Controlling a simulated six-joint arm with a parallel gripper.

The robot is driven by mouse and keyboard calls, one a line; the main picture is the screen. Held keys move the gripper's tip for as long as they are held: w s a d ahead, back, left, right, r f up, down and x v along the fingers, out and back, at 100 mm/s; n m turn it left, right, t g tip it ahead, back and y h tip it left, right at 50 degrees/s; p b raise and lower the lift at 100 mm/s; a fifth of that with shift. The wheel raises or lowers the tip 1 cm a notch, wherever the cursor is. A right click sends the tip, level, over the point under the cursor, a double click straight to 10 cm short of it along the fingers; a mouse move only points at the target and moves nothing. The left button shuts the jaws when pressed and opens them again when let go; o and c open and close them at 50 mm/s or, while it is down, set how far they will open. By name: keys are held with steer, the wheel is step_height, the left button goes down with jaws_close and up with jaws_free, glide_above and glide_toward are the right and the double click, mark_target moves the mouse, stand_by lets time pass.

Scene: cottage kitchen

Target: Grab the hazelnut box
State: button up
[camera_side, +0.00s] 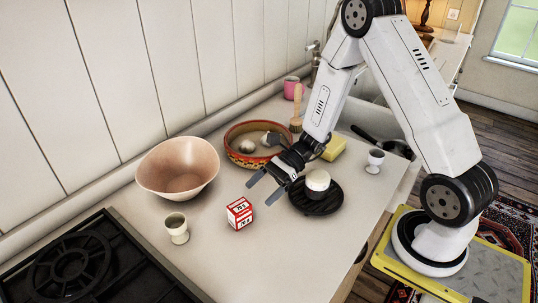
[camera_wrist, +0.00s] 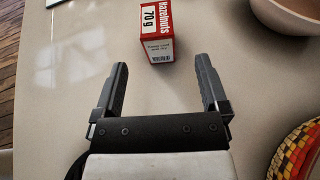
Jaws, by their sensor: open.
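The hazelnut box (camera_side: 239,213) is a small red and white carton standing on the counter. In the wrist view the hazelnut box (camera_wrist: 155,32) shows its "Hazelnuts 70 g" label and lies beyond the fingertips, roughly in line with the gap between them. My gripper (camera_side: 263,190) is open and empty, up and to the right of the box in the side view. In the wrist view my gripper (camera_wrist: 162,65) has its two fingers spread apart, with bare counter between them. The box is apart from both fingers.
A patterned round dish (camera_side: 234,153) sits behind. A black round plate (camera_side: 333,203) bears a white pot (camera_side: 318,180). The stove (camera_side: 80,262) is at lower left. Counter in front of the box is clear.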

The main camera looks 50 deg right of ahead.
mark_target(240, 212)
steer(key=shift+x, duration=1.35)
steer(key=shift+x, duration=2.55)
jaws_close()
